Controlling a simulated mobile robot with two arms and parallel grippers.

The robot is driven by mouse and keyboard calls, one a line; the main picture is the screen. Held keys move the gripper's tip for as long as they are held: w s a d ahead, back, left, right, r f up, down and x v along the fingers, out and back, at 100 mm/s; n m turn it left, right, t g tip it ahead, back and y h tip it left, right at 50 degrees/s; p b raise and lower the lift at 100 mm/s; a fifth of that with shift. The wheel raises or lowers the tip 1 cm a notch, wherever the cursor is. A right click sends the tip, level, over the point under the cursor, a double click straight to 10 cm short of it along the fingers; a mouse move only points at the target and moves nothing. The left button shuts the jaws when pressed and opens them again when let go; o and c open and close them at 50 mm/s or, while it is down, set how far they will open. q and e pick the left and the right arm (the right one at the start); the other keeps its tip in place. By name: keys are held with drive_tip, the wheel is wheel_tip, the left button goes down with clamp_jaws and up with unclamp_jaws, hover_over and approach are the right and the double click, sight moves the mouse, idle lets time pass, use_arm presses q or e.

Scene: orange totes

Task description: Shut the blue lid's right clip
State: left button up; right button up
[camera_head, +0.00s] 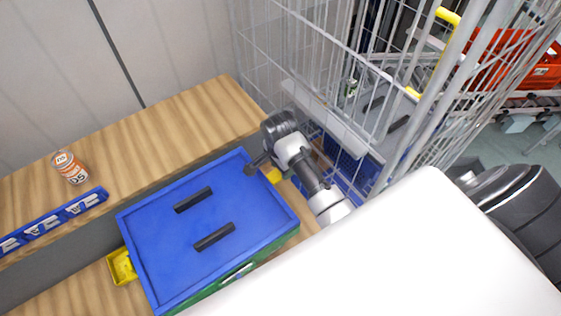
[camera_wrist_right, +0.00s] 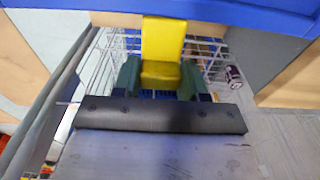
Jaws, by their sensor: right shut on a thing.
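The blue lid (camera_head: 215,220) lies on a green box (camera_head: 215,296) on the wooden bench and has two black handles. The lid's right yellow clip (camera_head: 274,175) shows at its right edge, partly covered by my right gripper (camera_head: 262,168). In the right wrist view the yellow clip (camera_wrist_right: 163,42) stands between the teal fingers of my right gripper (camera_wrist_right: 160,82), which are shut on it, just below the blue edge. I cannot tell the clip's exact angle. The left yellow clip (camera_head: 122,266) sticks out from the opposite side. My left gripper is not in view.
A wire cage cart (camera_head: 330,60) stands close behind and right of my right arm. The bench's back right part is clear.

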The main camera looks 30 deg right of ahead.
drive_tip(key=shift+d+f+y, duration=0.15)
drive_tip(key=shift+f+y, duration=0.15)
drive_tip(key=shift+y, duration=0.5)
drive_tip(key=shift+d+f+y, duration=0.15)
drive_tip(key=shift+f+y, duration=0.15)
drive_tip(key=shift+y, duration=0.5)
drive_tip(key=o, duration=0.9)
drive_tip(key=shift+d, duration=0.1)
drive_tip(key=v, duration=1)
drive_tip(key=shift+w+d+r, duration=0.1)
drive_tip(key=shift+d+r, duration=0.1)
drive_tip(key=shift+r, duration=0.05)
drive_tip(key=shift+a, duration=0.1)
